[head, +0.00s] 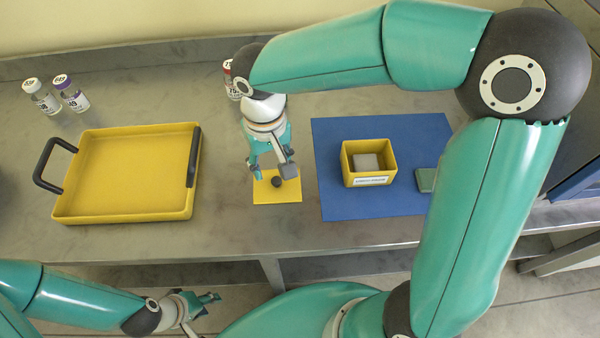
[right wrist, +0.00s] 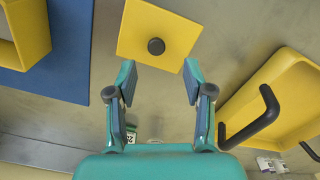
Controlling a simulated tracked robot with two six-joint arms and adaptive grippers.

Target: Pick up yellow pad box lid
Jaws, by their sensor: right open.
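The yellow pad box lid (head: 290,195) is a flat yellow square with a dark round knob (head: 277,182). It lies on the grey bench between the yellow tray and the blue mat. My right gripper (head: 273,172) is over the lid, fingers pointing down at the knob. In the right wrist view the lid (right wrist: 180,30) is just beyond the open fingertips (right wrist: 158,78), the knob roughly centred between them and apart from both. My left gripper (head: 207,302) is low in front of the bench, away from the lid; its finger opening is too small to judge.
A yellow tray (head: 128,216) with dark handles stands left of the lid. A blue mat (head: 335,200) on the right carries an open yellow box (head: 370,149) holding a grey block, and a green block (head: 426,180). Vials (head: 72,95) stand at the back left; another (head: 231,88) is behind my right gripper.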

